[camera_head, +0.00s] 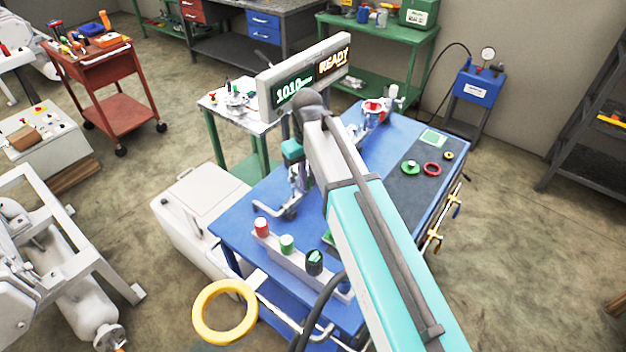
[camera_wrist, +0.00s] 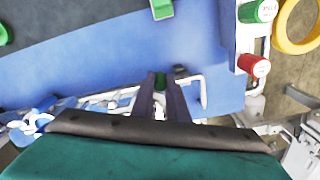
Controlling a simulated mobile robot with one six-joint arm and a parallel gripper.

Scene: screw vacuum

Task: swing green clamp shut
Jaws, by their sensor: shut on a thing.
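My gripper (camera_wrist: 160,82) points down over the blue table (camera_wrist: 205,40) in the wrist view. Its two dark fingers are closed around a small green part, which I take to be the handle of the green clamp (camera_wrist: 160,84). Pale metal bars of the clamp run left of the fingers, and a bent metal rod (camera_wrist: 203,90) shows to their right. The rest of the clamp is hidden by my gripper body. In the head view the bent metal rod (camera_head: 275,210) shows at the table's left side, and my arm covers much of the area.
A button box (camera_head: 290,257) with red, green and black knobs stands at the table's near edge. A yellow ring (camera_head: 225,311) is beside it. A display reading READY (camera_head: 303,77) rises behind. A second clamp with a red part (camera_head: 374,110) stands at the far end.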

